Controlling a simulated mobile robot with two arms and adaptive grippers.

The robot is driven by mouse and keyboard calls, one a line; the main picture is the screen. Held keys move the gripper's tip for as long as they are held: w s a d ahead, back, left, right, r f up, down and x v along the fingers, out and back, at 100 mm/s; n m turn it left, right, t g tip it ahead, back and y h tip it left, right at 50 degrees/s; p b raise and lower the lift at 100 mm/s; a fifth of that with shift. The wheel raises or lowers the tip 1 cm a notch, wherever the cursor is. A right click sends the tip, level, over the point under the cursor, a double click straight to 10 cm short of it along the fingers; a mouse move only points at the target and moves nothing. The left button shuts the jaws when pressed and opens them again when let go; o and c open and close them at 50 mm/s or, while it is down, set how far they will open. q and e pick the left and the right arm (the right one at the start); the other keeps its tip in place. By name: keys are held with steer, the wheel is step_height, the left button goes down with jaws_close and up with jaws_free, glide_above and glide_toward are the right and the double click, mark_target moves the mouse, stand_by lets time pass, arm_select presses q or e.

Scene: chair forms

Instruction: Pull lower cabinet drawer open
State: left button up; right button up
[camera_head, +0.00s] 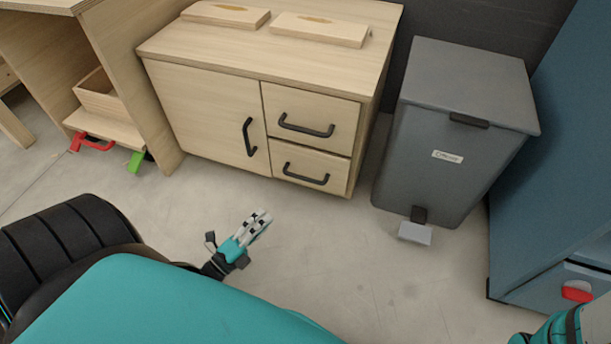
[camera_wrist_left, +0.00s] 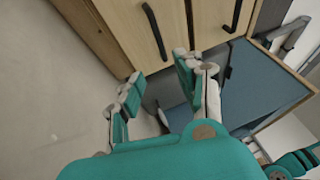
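The light wood cabinet (camera_head: 206,108) in the head view has a door on the left and two drawers on the right. The lower drawer (camera_head: 337,174) looks closed, with a black bar handle (camera_head: 306,177). The upper drawer (camera_head: 338,112) is closed too. My left gripper (camera_head: 262,218) is over the floor, in front of and below the drawers, apart from the handle. In the left wrist view its fingers (camera_wrist_left: 158,74) are spread with nothing between them. Two black handles show beyond them; the nearer (camera_wrist_left: 154,32) seems to be the lower drawer's. My right gripper is not in view.
A grey bin (camera_head: 455,140) with a pedal (camera_head: 415,233) stands right of the cabinet. A blue cabinet (camera_head: 565,170) is at the far right. A wooden unit (camera_head: 125,70) stands left. The floor before the drawers is clear.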

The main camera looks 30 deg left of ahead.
mark_target(305, 177)
arm_select(q)
steer(key=shift+b+x, duration=3.05)
steer(key=shift+x, duration=5.4)
jaws_close()
